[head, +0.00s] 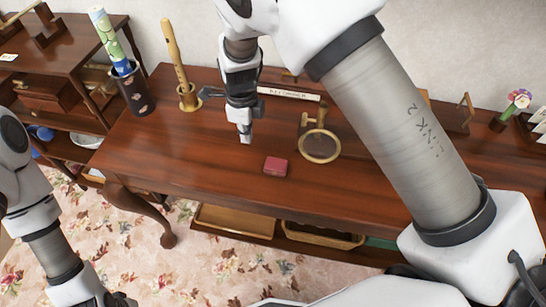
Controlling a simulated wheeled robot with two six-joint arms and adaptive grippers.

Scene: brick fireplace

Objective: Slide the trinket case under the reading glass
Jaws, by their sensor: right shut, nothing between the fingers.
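The trinket case is a small dark red box (275,166) lying on the brown wooden table, towards its front edge. The reading glass (320,148) is a round lens in a brass rim on a brass stand, to the right of the case and slightly farther back. The case is beside the lens, not beneath it. My right gripper (246,138) points down, to the left of and behind the case. Its fingers are shut and empty, apart from the case. My left arm shows at the lower left, but its gripper cannot be made out.
A brass pot with a wooden flute (188,97) and a dark cup (135,97) holding a patterned tube stand at the table's back left. A lettered plaque (288,94) lies behind the gripper. Bare tabletop (190,145) lies left of the case. My right arm covers the table's right part.

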